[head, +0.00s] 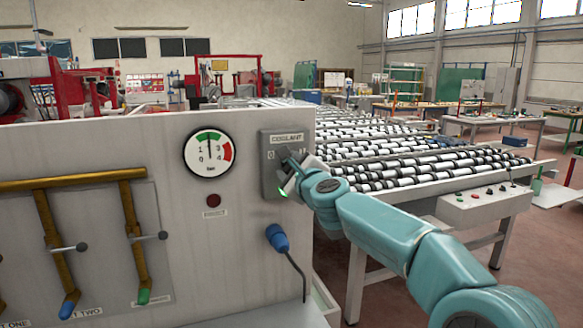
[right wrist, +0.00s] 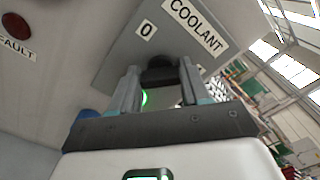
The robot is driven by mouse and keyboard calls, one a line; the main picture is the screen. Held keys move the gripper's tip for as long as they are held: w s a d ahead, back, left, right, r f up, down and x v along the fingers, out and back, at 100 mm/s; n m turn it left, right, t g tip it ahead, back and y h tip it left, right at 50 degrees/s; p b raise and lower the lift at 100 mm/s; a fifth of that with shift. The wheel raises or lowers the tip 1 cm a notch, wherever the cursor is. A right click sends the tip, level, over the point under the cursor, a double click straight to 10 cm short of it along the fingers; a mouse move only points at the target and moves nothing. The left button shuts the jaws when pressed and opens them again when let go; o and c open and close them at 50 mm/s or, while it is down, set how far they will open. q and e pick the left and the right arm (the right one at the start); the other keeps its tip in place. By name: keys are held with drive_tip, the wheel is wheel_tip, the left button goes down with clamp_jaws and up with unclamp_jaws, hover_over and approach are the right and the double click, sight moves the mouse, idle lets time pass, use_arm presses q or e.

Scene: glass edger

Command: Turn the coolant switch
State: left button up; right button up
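The coolant switch is a dark knob (right wrist: 160,74) on a grey box (head: 268,185) labelled COOLANT, at the right end of the pale panel in the head view. My right gripper (head: 287,165) reaches it from the right. In the right wrist view its two fingers (right wrist: 160,82) stand on either side of the knob, which fills the gap between their tips. A "0" mark (right wrist: 146,29) shows at the knob's upper left; the mark on the other side is mostly hidden. A green light (head: 283,193) glows under the gripper. My left gripper is out of view.
A pressure gauge (head: 209,152) and a dark red fault lamp (head: 213,200) are left of the box. Brass pipes with valves (head: 140,230) are at the far left. A roller conveyor (head: 430,165) runs behind my right arm.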

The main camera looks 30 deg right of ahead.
idle(0.4)
drive_tip(key=n, duration=0.4)
drive_tip(key=shift+p, duration=0.35)
drive_tip(key=n, duration=0.3)
drive_tip(key=shift+n+p, duration=0.3)
drive_tip(key=shift+n, duration=0.1)
drive_tip(key=n+p, duration=0.1)
drive_tip(key=n, duration=0.3)
drive_tip(key=shift+f, duration=0.1)
drive_tip(key=shift+n+p, duration=0.45)
drive_tip(key=shift+n, duration=1.55)
drive_tip(key=shift+d, duration=0.1)
drive_tip(key=o, duration=1.1)
drive_tip(key=shift+f, duration=0.15)
drive_tip(key=shift+c, duration=0.2)
